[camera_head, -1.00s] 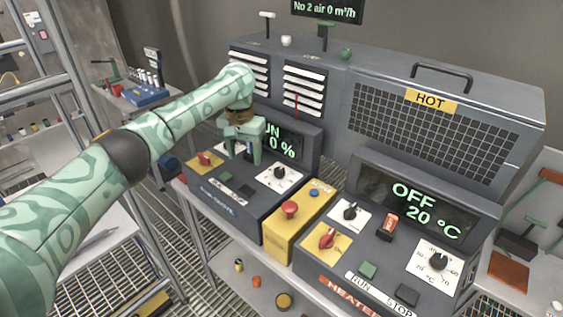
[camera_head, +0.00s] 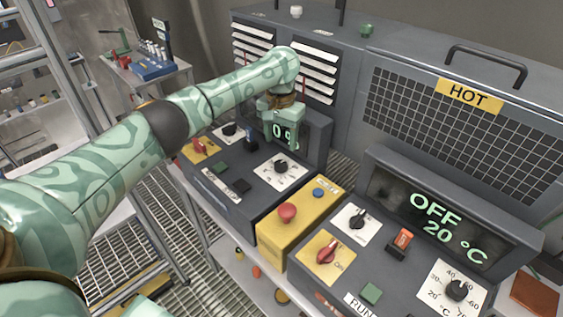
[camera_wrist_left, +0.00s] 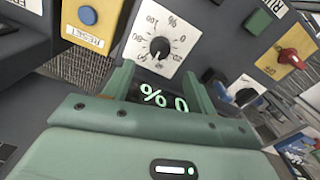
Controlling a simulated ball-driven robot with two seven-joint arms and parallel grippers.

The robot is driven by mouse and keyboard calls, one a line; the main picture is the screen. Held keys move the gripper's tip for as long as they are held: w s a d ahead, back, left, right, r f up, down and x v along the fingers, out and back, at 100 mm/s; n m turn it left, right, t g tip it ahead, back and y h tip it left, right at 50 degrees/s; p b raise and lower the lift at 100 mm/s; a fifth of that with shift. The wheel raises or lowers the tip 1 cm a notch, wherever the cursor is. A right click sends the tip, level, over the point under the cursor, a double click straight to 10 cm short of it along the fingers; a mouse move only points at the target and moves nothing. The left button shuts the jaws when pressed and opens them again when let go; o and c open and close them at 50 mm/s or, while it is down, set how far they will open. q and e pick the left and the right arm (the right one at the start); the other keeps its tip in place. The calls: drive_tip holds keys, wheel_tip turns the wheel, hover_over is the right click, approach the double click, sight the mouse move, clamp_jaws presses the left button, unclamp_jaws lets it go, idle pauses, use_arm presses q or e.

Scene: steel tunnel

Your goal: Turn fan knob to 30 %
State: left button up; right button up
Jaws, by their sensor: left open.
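The fan knob (camera_head: 281,167) is a small black dial on a white scale plate, on the grey console at centre left. In the left wrist view the knob (camera_wrist_left: 159,47) sits beyond my fingertips, ringed by percent marks. The console's display (camera_head: 287,132) shows a green 0 %, partly covered by my gripper. My left gripper (camera_head: 281,140) is open and empty, fingers pointing down, behind and above the knob in the head view. In the left wrist view my open fingers (camera_wrist_left: 160,80) stand apart from the knob. My right gripper is out of view.
A yellow box with a red button (camera_head: 287,213) stands right of the fan console. Beyond it is the heater console, with a display (camera_head: 437,219) reading OFF 20 °C and its own temperature knob (camera_head: 459,290). A red switch (camera_head: 199,147) is on the fan console's left.

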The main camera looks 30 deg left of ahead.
sight(281, 162)
use_arm(q)
wheel_tip(281, 162, down, 7)
drive_tip(key=shift+f+b, duration=0.1)
drive_tip(key=shift+b, duration=0.85)
drive_tip(key=shift+f, duration=0.5)
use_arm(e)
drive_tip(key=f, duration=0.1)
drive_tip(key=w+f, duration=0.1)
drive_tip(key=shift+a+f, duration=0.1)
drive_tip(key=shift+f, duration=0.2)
